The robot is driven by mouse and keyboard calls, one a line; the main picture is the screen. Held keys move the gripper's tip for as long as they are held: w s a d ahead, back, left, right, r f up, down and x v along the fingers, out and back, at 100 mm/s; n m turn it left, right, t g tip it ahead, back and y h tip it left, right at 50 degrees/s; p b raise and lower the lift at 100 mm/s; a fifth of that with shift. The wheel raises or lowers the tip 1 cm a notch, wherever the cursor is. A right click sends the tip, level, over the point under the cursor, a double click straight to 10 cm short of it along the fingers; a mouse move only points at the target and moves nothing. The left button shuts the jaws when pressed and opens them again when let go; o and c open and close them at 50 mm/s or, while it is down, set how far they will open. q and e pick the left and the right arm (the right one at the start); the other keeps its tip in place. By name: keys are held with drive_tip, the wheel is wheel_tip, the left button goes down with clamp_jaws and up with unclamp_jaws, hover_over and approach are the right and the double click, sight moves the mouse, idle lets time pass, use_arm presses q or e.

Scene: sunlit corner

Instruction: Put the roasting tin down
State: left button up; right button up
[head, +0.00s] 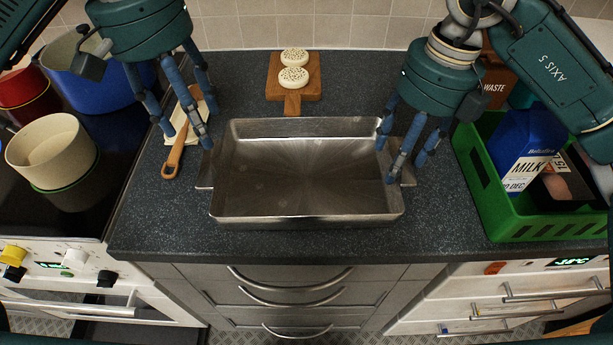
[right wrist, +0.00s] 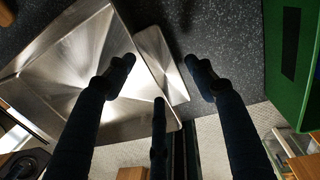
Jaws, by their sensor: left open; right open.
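The roasting tin (head: 300,212) is a rectangular grey metal tin with a flat handle at each short end. It rests on the dark speckled worktop (head: 240,70), level and empty. My left gripper (head: 200,130) is open above the tin's left end, near the left handle. My right gripper (head: 402,160) is open at the tin's right end, its fingers over the right handle. In the right wrist view the tin (right wrist: 85,75) and its handle (right wrist: 162,65) show between and beside the spread fingers (right wrist: 165,85). I cannot tell whether any finger touches it.
A green crate (head: 481,190) with a milk carton (head: 527,140) stands right. A wooden board (head: 292,98) with two round crumpet-like pieces (head: 294,76) lies behind the tin. A wooden-handled utensil (head: 172,162) lies left, beside the hob with a cream pot (head: 48,150) and blue pot (head: 95,92).

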wheel_tip(320, 180, up, 9)
drive_tip(key=d, duration=0.1)
idle(0.6)
